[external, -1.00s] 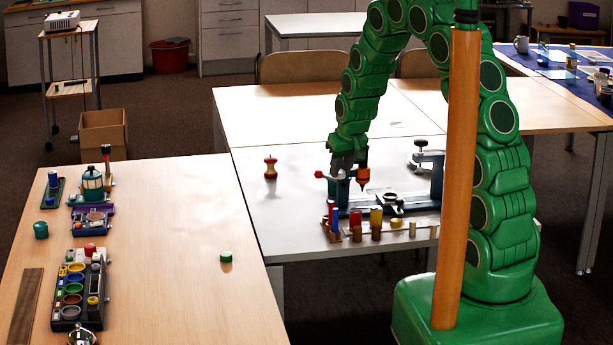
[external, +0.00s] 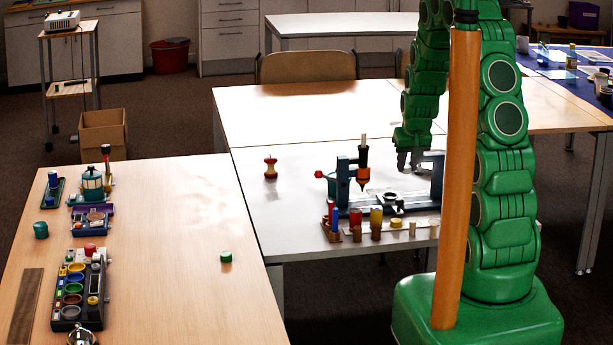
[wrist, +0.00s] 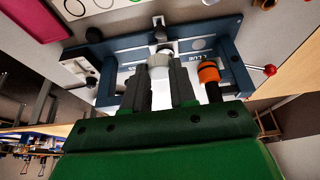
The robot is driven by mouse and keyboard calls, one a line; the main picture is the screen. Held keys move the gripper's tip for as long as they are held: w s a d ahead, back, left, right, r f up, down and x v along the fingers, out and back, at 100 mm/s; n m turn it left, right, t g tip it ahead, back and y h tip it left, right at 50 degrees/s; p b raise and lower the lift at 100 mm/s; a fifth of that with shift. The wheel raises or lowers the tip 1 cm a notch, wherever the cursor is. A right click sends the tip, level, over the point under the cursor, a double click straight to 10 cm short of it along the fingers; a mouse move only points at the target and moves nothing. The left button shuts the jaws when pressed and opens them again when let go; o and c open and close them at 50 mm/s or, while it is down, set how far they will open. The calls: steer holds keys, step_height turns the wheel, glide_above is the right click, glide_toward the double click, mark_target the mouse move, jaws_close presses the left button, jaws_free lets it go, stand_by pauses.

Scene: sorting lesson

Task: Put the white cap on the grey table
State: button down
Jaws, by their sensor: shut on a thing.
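My gripper (external: 414,167) is over the right part of the blue fixture on the grey table (external: 265,212). In the wrist view my gripper (wrist: 160,88) is shut on a small whitish round piece, the white cap (wrist: 159,65), between its fingertips. The fixture's plate shows beyond and under it in that view. In the external view the cap cannot be made out at the fingertips. I cannot tell whether the cap touches the fixture or is clear of it.
The blue fixture (external: 342,185) carries an orange pointed tool (external: 363,165). A row of small coloured pegs (external: 376,218) stands in front of it. The table's left front is bare.

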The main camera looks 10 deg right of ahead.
steer(key=s+d+f+n, duration=0.2)
steer(key=s+d, duration=0.5)
steer(key=s, duration=0.2)
glide_toward(426, 213)
steer(key=shift+w+d+f+y, duration=0.1)
steer(key=shift+w+f+y, duration=0.2)
steer(key=shift+w+f, duration=0.9)
steer(key=shift+f, duration=1.65)
steer(key=shift+f, duration=0.1)
steer(key=c, duration=0.9)
jaws_free()
steer(key=shift+d, duration=0.1)
